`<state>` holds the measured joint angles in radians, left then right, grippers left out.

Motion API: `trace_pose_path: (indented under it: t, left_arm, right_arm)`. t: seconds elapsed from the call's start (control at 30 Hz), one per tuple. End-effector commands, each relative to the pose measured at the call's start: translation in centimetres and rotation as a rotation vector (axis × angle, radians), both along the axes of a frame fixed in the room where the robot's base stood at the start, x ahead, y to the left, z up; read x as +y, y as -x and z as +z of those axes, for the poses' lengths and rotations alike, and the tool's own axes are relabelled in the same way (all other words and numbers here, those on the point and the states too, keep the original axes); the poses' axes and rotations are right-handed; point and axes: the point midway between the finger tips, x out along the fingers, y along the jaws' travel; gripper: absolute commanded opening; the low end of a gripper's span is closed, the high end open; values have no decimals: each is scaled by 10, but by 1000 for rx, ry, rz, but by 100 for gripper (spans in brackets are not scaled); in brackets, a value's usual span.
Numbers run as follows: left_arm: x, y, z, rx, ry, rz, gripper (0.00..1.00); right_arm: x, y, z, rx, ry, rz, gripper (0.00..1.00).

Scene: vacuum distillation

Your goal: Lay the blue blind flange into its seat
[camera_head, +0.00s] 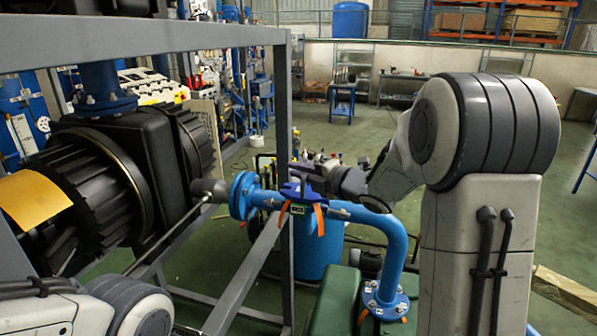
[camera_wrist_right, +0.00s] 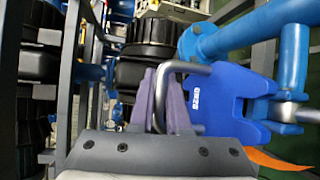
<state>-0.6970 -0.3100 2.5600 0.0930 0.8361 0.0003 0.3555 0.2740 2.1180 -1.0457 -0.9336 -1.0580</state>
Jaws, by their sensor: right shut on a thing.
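The blue blind flange (camera_wrist_right: 221,92) is a notched blue plate with a light marking on its face and a bent metal handle (camera_wrist_right: 188,67). My right gripper (camera_wrist_right: 166,85) is shut on this handle with its purple fingers. In the head view, my right gripper (camera_head: 309,174) is over the blue pipe line, with the blind flange (camera_head: 291,190) just below its fingers. Orange strips (camera_head: 319,219) hang there. The seat cannot be told apart clearly, and I cannot tell whether the plate touches the pipework. My left gripper is out of view.
A blue pipe flange (camera_head: 243,195) stands left of the held plate. A blue elbow pipe (camera_head: 391,246) runs down on the right. A grey frame (camera_head: 283,105) and a black ribbed machine (camera_head: 95,185) fill the left side. Open green floor lies behind.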

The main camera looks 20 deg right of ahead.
Motion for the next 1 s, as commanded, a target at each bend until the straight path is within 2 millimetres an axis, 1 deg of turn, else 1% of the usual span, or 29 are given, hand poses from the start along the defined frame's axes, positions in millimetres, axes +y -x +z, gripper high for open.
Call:
trace_pose_path:
  t: [0.23, 0.27, 0.3, 0.33, 0.63, 0.73, 0.87, 1.0]
  left_arm:
    - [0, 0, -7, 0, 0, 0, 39]
    - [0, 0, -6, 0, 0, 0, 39]
    - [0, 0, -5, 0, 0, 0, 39]
    - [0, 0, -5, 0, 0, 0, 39]
    - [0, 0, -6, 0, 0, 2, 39]
    - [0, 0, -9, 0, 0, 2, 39]
    - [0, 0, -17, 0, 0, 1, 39]
    - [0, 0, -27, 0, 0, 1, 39]
  right_arm:
    - [0, 0, -4, -5, 0, 0, 0]
    - [0, 0, -2, -5, 0, 0, 26]
    - [0, 0, -2, -5, 0, 0, 41]
    - [0, 0, -2, -5, 0, 0, 49]
    - [0, 1, -6, 3, 0, -1, 49]
    - [-3, 6, -5, 0, 1, -1, 49]
    - [-12, 23, -3, -2, 2, -3, 49]
    - [-24, 49, 2, -5, 2, -5, 49]
